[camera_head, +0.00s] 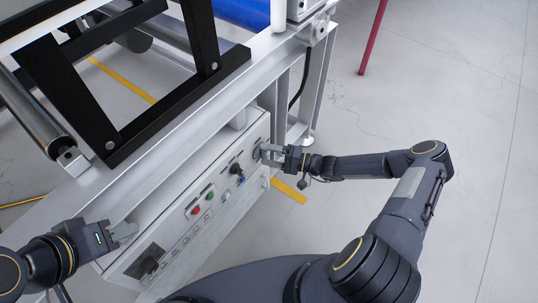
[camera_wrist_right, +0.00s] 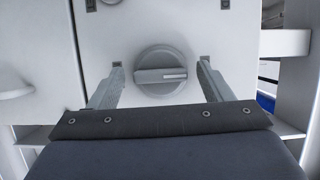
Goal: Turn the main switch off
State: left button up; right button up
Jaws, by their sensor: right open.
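The main switch (camera_wrist_right: 162,72) is a round grey knob with a bar handle on a pale panel. In the right wrist view the bar lies horizontal, with a white mark near its right end. My right gripper (camera_wrist_right: 160,88) is open, with one finger on each side of the knob and a gap to it on both sides. In the head view my right gripper (camera_head: 266,154) is at the far right end of the control box (camera_head: 185,232) and partly hides the knob. My left gripper (camera_head: 128,232) is by the box's left end; its finger gap is not clear.
The box face carries a red button (camera_head: 195,210), a green button (camera_head: 209,196), a black knob (camera_head: 237,170) and a black socket-like part (camera_head: 148,262). The machine's white frame beam (camera_head: 165,150) runs above the box. Open floor (camera_head: 440,80) lies to the right.

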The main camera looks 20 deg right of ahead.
jog(key=v, duration=0.7)
jog(key=shift+s+d+p, duration=0.15)
jog(key=shift+d+p, duration=0.15)
jog(key=shift+p, duration=0.1)
